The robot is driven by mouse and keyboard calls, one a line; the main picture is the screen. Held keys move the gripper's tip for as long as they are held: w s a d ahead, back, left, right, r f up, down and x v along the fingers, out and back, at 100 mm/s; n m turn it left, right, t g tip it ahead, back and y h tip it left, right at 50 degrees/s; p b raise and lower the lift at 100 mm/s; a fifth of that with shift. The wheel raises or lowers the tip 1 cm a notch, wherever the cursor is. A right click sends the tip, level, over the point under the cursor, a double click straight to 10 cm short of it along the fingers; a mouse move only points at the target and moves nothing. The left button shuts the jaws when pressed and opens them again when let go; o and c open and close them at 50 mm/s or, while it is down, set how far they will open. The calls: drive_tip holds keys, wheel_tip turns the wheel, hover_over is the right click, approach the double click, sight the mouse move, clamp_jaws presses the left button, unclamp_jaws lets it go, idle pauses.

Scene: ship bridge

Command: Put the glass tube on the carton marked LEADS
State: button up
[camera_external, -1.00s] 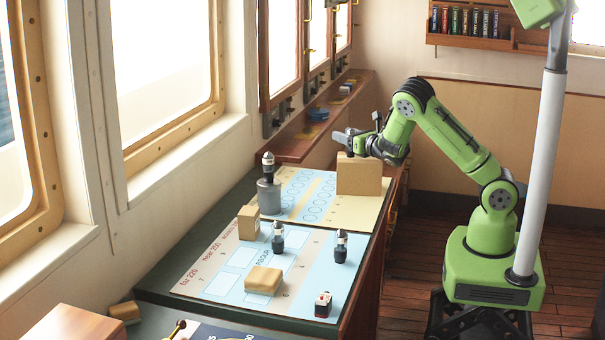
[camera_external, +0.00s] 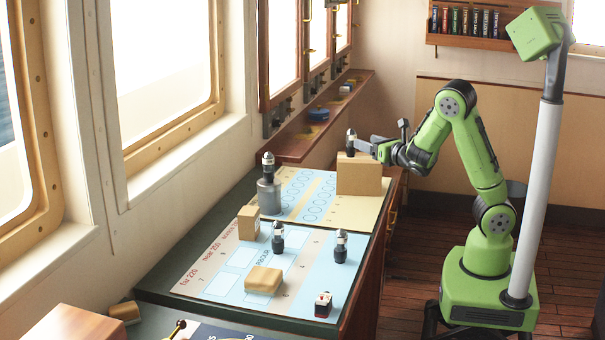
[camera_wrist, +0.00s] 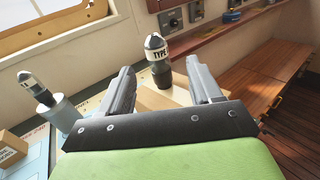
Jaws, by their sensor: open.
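A dark tube with a pale band lettered TYPE (camera_wrist: 157,50) stands upright on the large tan carton (camera_external: 358,178); the tube also shows in the external view (camera_external: 351,139). My gripper (camera_external: 364,146) is open at the tube's right. In the wrist view, its two fingers are spread with the tube upright at or just beyond their tips, with gaps on both sides. Similar tubes stand on a grey cylinder (camera_external: 268,165) and on the chart, at its middle (camera_external: 278,238) and right (camera_external: 340,246). I cannot read LEADS on any carton.
A small upright carton (camera_external: 248,222) and a low carton (camera_external: 263,280) sit on the chart table. The window wall and a ledge (camera_external: 318,125) bound the far side. The floor beside my base is clear.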

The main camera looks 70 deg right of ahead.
drive_tip(key=shift+b+v, duration=1.15)
drive_tip(key=shift+b, duration=0.25)
drive_tip(key=s+a+f+m+g+y, duration=0.2)
drive_tip(key=s+a+m+g+y, duration=0.2)
drive_tip(key=s+a+m, duration=0.6)
drive_tip(key=s+a+f+m+g+y, duration=0.3)
drive_tip(key=s+a+m, duration=0.7)
drive_tip(key=m, duration=0.8)
drive_tip(key=g+y, duration=0.2)
drive_tip(key=y, duration=0.1)
drive_tip(key=shift+a+f+m, duration=0.2)
drive_tip(key=shift+a+m, duration=0.2)
